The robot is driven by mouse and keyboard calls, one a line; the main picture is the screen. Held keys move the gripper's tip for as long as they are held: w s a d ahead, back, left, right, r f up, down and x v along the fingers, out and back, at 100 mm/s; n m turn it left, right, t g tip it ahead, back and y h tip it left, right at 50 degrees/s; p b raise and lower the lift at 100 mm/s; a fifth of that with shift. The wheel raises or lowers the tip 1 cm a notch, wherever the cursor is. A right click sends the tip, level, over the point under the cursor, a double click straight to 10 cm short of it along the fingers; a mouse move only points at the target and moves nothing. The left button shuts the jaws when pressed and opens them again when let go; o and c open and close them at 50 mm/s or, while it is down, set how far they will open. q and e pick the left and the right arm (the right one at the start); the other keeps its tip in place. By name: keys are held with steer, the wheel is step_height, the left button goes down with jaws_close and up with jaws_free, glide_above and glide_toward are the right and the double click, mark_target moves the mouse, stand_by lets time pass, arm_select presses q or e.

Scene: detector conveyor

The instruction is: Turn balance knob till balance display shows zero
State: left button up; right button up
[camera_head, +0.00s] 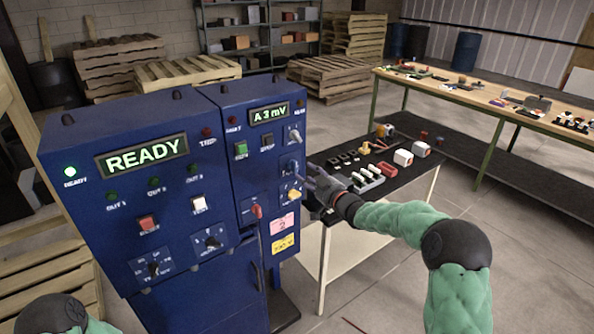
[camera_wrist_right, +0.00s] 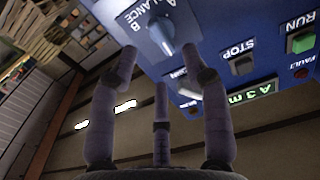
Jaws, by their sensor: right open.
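The balance display (camera_head: 269,113) on the right blue cabinet reads "A 3 mV". It also shows upside down in the right wrist view (camera_wrist_right: 250,93). My right gripper (camera_head: 308,182) is at the panel beside this knob. In the right wrist view its fingers (camera_wrist_right: 160,54) are spread apart, with the knob beyond and between the tips; contact cannot be told. My left gripper is out of view.
A green RUN button (camera_head: 241,149) and black STOP button (camera_head: 267,142) are near. A red lever (camera_head: 257,211) is lower left. A black-topped table (camera_head: 415,182) with parts stands right.

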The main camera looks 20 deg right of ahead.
mark_target(294, 166)
steer(key=x, duration=0.6)
steer(key=c, duration=0.9)
